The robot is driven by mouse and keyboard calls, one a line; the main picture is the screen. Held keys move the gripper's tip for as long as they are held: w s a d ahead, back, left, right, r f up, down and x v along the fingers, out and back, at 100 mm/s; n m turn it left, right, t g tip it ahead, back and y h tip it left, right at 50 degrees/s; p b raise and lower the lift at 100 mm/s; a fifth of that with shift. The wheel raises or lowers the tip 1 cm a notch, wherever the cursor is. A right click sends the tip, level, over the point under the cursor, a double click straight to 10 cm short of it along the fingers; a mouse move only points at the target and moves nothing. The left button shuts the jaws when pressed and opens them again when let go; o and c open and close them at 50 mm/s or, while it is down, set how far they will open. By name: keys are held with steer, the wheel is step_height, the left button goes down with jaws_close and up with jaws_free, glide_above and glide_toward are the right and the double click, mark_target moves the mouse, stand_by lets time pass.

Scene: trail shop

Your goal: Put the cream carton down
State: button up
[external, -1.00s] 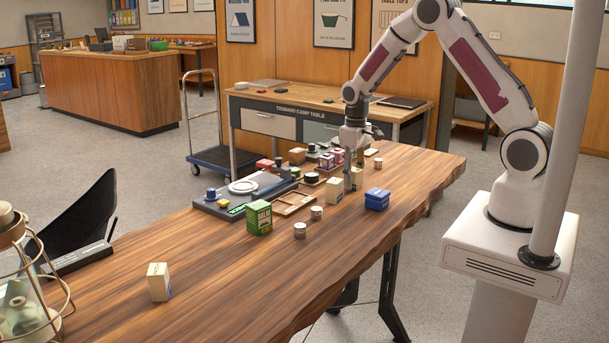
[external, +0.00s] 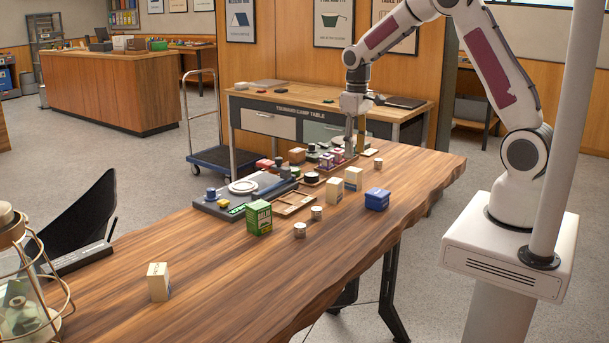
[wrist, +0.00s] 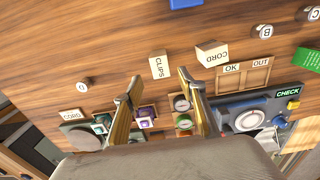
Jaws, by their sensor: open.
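A cream carton marked CLIPS (wrist: 159,67) stands upright on the wooden table; in the external view this carton (external: 353,178) is below my gripper. My gripper (external: 355,148) is open and empty, raised above and apart from the carton. In the wrist view my gripper (wrist: 159,80) shows its two fingers spread, with the CLIPS carton just beyond the tips. A second cream carton, marked CORD (wrist: 212,54), stands close by; it also shows in the external view (external: 334,191). A third cream carton (external: 158,282) stands alone at the near left.
A blue box (external: 377,199), a green carton (external: 258,217) and small lettered tins (external: 316,213) stand around. An OK/OUT tray (wrist: 244,76) and a grey device with a round dial (external: 243,187) lie nearby. Small boxes crowd the back edge. The left-middle tabletop is clear.

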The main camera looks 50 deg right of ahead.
mark_target(355, 170)
steer(key=shift+r, duration=1.1)
steer(key=s+a+r+t, duration=0.3)
steer(key=s+a+r, duration=0.1)
steer(key=s+r, duration=0.85)
steer(key=s+a+r+t, duration=0.1)
steer(key=s, duration=0.7)
steer(key=s+a+r+t, duration=0.1)
steer(key=s+a, duration=0.1)
steer(key=s, duration=0.5)
steer(key=shift+s+r+t, duration=0.25)
steer(key=shift+s+t, duration=0.05)
steer(key=shift+s, duration=0.05)
steer(key=o, duration=0.4)
steer(key=shift+c, duration=0.2)
